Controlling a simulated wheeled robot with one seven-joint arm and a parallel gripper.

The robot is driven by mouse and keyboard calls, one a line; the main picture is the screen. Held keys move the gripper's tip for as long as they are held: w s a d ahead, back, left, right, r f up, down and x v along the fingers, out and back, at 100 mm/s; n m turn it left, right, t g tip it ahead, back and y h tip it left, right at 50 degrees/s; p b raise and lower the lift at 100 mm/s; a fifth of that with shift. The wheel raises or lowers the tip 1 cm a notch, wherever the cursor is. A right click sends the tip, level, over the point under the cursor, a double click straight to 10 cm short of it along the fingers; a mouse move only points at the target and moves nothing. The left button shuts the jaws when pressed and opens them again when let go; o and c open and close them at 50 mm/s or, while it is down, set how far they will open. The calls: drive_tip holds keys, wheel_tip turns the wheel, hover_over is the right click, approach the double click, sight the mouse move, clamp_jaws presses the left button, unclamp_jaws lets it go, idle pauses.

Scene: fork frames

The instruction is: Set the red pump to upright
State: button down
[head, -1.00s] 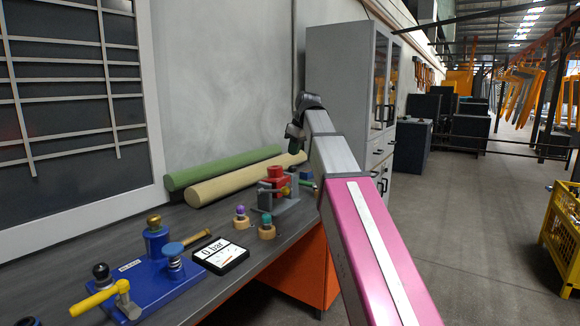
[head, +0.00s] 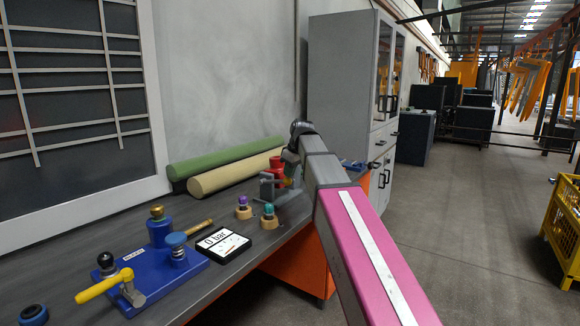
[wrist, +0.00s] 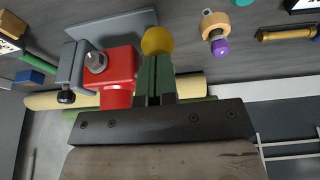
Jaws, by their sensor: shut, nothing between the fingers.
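The red pump (head: 277,163) is on the bench in the head view, partly hidden by my arm. In the wrist view its red block (wrist: 120,68) has a metal bolt on one face and sits by a grey bracket and plate. A yellow ball knob (wrist: 157,40) is just beyond my fingertips. My gripper (wrist: 155,62) is shut and empty, with its green fingers close beside the red block. I cannot tell whether the fingertips touch the knob. In the head view my fingers are mostly hidden behind the wrist.
A blue pump (head: 150,262) with a yellow handle and a 0 bar gauge (head: 222,246) stand nearer on the bench. Two wooden holders with a purple knob (head: 243,201) and a teal knob (head: 268,209) stand beside the red pump. Green and cream rolls (head: 235,175) lie along the wall.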

drive_tip(key=shift+f, duration=0.2)
drive_tip(key=shift+s+d+f, duration=0.15)
drive_tip(key=shift+d+f, duration=0.05)
drive_tip(key=shift+f, duration=0.2)
drive_tip(key=shift+s+d+f, duration=0.1)
drive_tip(key=shift+d+f, duration=0.05)
drive_tip(key=shift+f, duration=0.25)
drive_tip(key=shift+r, duration=0.1)
drive_tip(key=shift+r, duration=0.25)
drive_tip(key=s+v, duration=0.1)
drive_tip(key=v, duration=1.2)
drive_tip(key=s+d+f+m+g+h, duration=0.1)
drive_tip(key=s+d+f+m, duration=0.15)
drive_tip(key=f, duration=1.15)
drive_tip(key=s+d+f+m+h, duration=0.1)
drive_tip(key=s+d+f+m, duration=0.15)
drive_tip(key=f, duration=1.15)
drive_tip(key=s+d+f+m, duration=0.2)
drive_tip(key=s+f, duration=0.6)
drive_tip(key=f, duration=0.3)
drive_tip(key=s+d+f+m+g+h, duration=0.1)
drive_tip(key=s+d+f+m, duration=0.1)
drive_tip(key=s+f, duration=0.6)
wheel_tip(320, 180, down, 3)
drive_tip(key=shift+s+f+m, duration=0.15)
drive_tip(key=shift+f+m, duration=0.1)
drive_tip(key=shift+m, duration=0.45)
